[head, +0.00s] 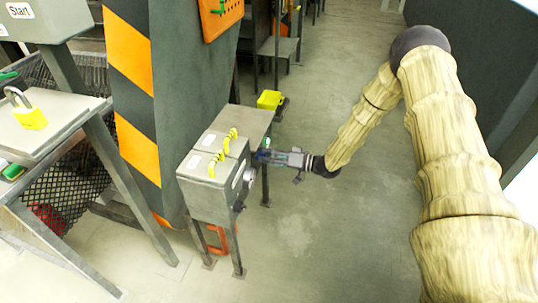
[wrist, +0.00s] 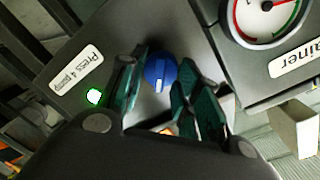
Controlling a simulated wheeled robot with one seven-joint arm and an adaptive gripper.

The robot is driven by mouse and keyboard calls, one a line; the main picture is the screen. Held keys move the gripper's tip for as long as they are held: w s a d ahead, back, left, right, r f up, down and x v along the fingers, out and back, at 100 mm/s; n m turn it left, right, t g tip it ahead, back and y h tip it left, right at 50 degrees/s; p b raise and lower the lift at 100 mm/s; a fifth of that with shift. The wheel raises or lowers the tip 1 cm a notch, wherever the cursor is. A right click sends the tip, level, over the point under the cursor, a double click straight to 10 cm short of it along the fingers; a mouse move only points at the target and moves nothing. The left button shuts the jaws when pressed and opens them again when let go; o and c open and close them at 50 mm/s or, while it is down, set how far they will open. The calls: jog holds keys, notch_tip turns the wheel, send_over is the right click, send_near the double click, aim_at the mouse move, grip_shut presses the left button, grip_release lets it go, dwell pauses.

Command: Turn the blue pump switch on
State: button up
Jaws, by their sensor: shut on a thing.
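The white mark points toward the bottom of the wrist view. My gripper (wrist: 162,78) has its dark green fingers on both sides of the knob and is shut on it. A lit green lamp (wrist: 95,96) shows left of the fingers. In the head view my gripper (head: 261,156) reaches the right side of the grey control box (head: 206,199); the knob is hidden there.
A gauge (wrist: 262,14) with a red and green scale sits right of the knob. A striped machine column (head: 133,100) is at left. The floor (head: 300,240) right of the box is clear.

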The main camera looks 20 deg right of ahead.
dwell(0.5)
jog(key=o, duration=1)
jog(key=shift+o, duration=0.2)
jog(key=f+v, duration=0.1)
jog(key=v, duration=1.1)
jog(key=shift+r, duration=0.45)
